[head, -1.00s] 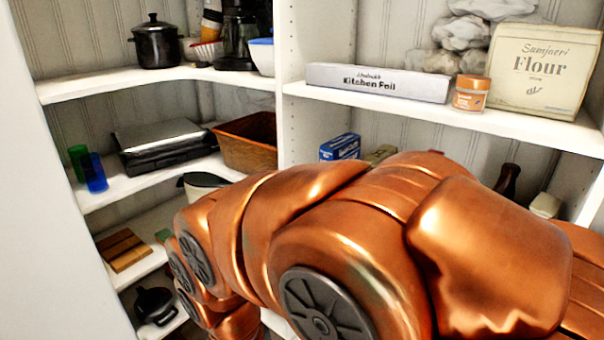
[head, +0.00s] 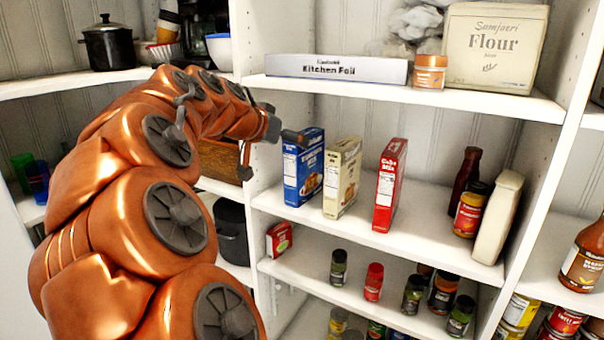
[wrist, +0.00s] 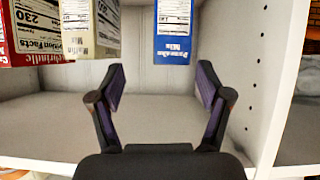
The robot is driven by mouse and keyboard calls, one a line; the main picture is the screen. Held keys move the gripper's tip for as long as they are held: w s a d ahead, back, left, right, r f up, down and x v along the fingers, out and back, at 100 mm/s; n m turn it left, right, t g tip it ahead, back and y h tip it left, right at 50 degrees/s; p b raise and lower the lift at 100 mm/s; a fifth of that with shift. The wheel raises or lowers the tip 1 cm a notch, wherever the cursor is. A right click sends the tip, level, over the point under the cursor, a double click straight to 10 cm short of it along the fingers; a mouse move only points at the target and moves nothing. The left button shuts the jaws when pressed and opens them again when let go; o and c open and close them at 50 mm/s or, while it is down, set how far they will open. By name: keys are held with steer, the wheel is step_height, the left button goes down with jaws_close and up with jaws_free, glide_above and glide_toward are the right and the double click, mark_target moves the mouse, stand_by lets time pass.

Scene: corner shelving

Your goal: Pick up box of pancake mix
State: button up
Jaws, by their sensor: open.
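The blue box of pancake mix (head: 303,168) stands upright at the left end of the middle shelf in the head view. In the wrist view the blue box (wrist: 173,30) is at the top, beyond the fingertips and between their lines, a little right of centre. My gripper (head: 264,146) is just left of the box in the head view, and its wrist view (wrist: 161,82) shows the two fingers spread apart with nothing between them. The fingers are apart from the box.
A cream muffin mix box (head: 342,178) stands close right of the blue box, then a red cake mix box (head: 390,185). The shelf above holds kitchen foil (head: 336,69) and flour (head: 492,47). A white shelf divider (head: 243,60) rises near my gripper.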

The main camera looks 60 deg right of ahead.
mark_target(305, 133)
steer(key=shift+m+h, duration=0.6)
steer(key=d, duration=0.1)
steer(key=d+r, duration=0.1)
steer(key=w+d+r, duration=0.1)
steer(key=shift+d+r, duration=0.1)
steer(key=shift+d, duration=0.3)
steer(key=shift+p+x, duration=0.3)
steer(key=shift+x, duration=0.8)
steer(key=shift+a+f+p+x, duration=0.1)
steer(key=shift+f+p+x, duration=0.1)
steer(key=shift+p+x, duration=0.5)
steer(key=shift+a+f+p+x, duration=0.1)
steer(key=shift+f+p+x, duration=0.15)
steer(key=shift+x, duration=0.85)
steer(key=shift+a+f+p+x, duration=0.1)
steer(key=shift+p+x, duration=0.4)
steer(key=shift+x, duration=0.4)
steer(key=shift+w, duration=0.15)
jaws_close()
